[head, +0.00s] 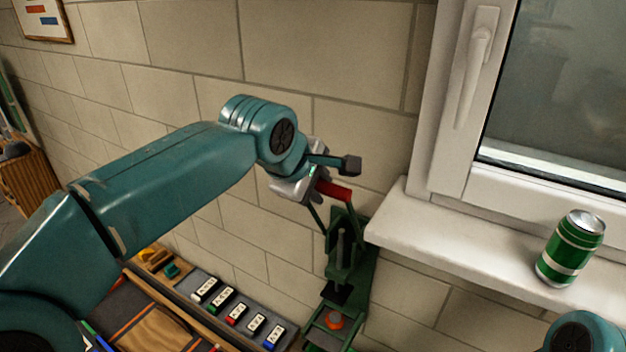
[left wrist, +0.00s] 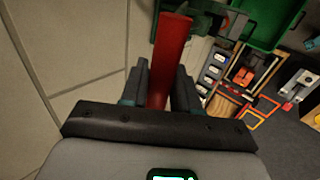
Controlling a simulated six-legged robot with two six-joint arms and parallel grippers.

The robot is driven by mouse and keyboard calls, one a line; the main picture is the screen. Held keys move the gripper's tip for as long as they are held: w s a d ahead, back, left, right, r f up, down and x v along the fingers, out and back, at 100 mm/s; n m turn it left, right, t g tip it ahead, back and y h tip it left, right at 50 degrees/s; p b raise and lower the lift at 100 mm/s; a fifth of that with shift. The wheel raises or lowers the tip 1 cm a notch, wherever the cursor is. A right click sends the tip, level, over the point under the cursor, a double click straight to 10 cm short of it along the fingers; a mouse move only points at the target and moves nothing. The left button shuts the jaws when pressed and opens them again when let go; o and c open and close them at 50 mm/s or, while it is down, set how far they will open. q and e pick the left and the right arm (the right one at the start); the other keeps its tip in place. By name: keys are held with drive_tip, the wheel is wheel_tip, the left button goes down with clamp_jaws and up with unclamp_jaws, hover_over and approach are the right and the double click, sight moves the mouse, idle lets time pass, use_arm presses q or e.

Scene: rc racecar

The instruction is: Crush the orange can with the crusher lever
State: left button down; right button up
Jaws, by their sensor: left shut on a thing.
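The green can crusher (head: 345,250) is mounted on the block wall below and left of the window sill. Its lever ends in a red handle (head: 336,191), raised above the crusher body. My left gripper (head: 318,184) is shut on this handle. In the left wrist view the red handle (left wrist: 171,55) runs between the two dark fingers of my left gripper (left wrist: 161,80). An orange round thing (head: 334,320), seemingly the top of the orange can, shows low in the crusher, below the dark press plate (head: 336,292). Most of it is hidden. My right gripper is out of view.
A green and silver can (head: 571,247) stands on the white window sill (head: 470,260) at the right. A grey strip with several switches or sockets (head: 236,312) lies left of the crusher. A green container (left wrist: 268,22) shows in the left wrist view.

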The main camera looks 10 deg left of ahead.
use_arm(q)
drive_tip(key=shift+w+d+r+g+p, duration=0.2)
drive_tip(key=shift+w+r+g+p, duration=0.1)
drive_tip(key=shift+w, duration=0.15)
drive_tip(key=shift+w+d+r+g+p, duration=0.15)
drive_tip(key=shift+w+r+g+p, duration=0.1)
drive_tip(key=shift+w, duration=0.2)
drive_tip(key=shift+r, duration=0.1)
drive_tip(key=c, duration=1.2)
unclamp_jaws()
drive_tip(key=shift+o, duration=1.2)
drive_tip(key=shift+w+d, duration=0.1)
drive_tip(key=shift+w, duration=0.05)
